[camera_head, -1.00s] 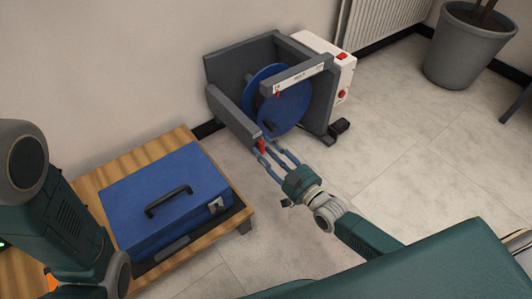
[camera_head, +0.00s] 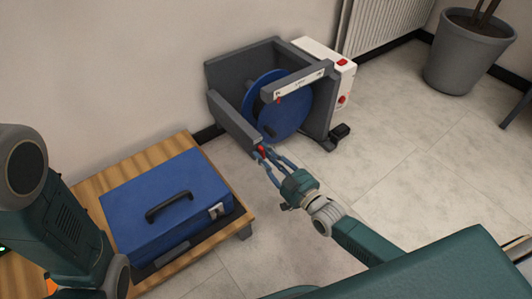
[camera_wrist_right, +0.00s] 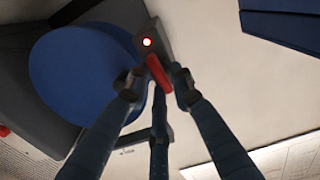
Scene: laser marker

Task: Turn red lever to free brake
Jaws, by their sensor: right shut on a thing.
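The red lever (camera_head: 262,152) sits at the near end of the grey side beam (camera_head: 235,122) of the machine with the blue disc (camera_head: 288,112). My right gripper (camera_head: 265,155) is at that end, its fingers closed around the lever. In the right wrist view the red lever (camera_wrist_right: 158,75) lies between the fingers (camera_wrist_right: 157,88), below a lit round spot on the grey beam end. The fingers hide part of the lever. My left arm comes in at the left edge of the head view; its gripper is not visible.
A blue case (camera_head: 165,205) with a black handle lies on the wooden table (camera_head: 240,215) at left. A white box with red buttons (camera_head: 340,75) is on the machine's far side. A black pedal (camera_head: 340,131) is on the floor. A potted plant (camera_head: 462,50) stands at back right.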

